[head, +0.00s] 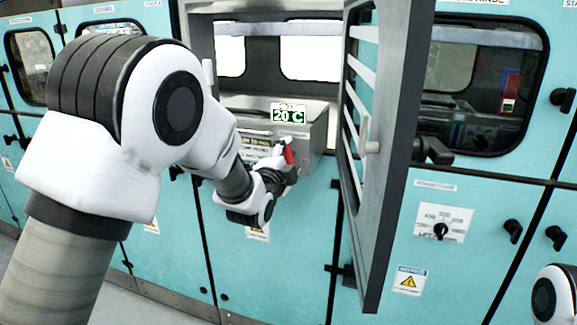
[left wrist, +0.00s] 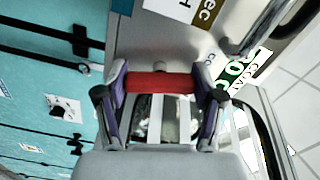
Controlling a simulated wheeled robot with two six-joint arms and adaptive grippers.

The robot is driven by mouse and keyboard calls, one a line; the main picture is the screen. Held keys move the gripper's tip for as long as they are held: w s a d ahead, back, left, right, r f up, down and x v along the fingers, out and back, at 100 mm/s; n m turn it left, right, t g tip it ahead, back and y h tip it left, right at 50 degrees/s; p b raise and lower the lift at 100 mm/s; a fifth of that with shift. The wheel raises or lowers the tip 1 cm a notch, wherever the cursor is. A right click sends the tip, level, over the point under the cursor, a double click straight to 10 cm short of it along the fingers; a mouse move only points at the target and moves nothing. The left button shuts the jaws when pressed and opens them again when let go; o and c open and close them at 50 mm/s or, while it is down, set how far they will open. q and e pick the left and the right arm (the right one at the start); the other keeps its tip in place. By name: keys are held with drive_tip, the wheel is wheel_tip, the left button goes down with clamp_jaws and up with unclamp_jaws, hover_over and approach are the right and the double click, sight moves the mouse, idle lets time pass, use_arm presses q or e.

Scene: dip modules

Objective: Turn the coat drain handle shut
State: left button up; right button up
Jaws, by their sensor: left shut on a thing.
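The red drain handle (head: 289,153) is on the front of a grey metal box (head: 316,135) set in the turquoise machine front. In the left wrist view the red handle (left wrist: 160,82) lies crosswise between the two fingers. My left gripper (head: 280,178) is shut on it, one finger at each end of the red bar. My forearm and gripper hide part of the box front and the handle's mount. My right gripper is out of view; only a white piece of my right arm shows at the lower right.
A grey louvred door (head: 400,140) stands open just right of the box, close to my left gripper. A green display (head: 288,114) on the box reads 20 C. A rotary switch panel (head: 443,223) and black latches (head: 513,231) are farther right.

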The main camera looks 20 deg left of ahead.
use_arm(q)
drive_tip(key=shift+m+b, duration=0.7)
drive_tip(key=shift+m, duration=1)
drive_tip(key=o, duration=1.2)
drive_tip(key=shift+c, duration=0.2)
drive_tip(key=s, duration=1.2)
drive_tip(key=shift+a, duration=0.15)
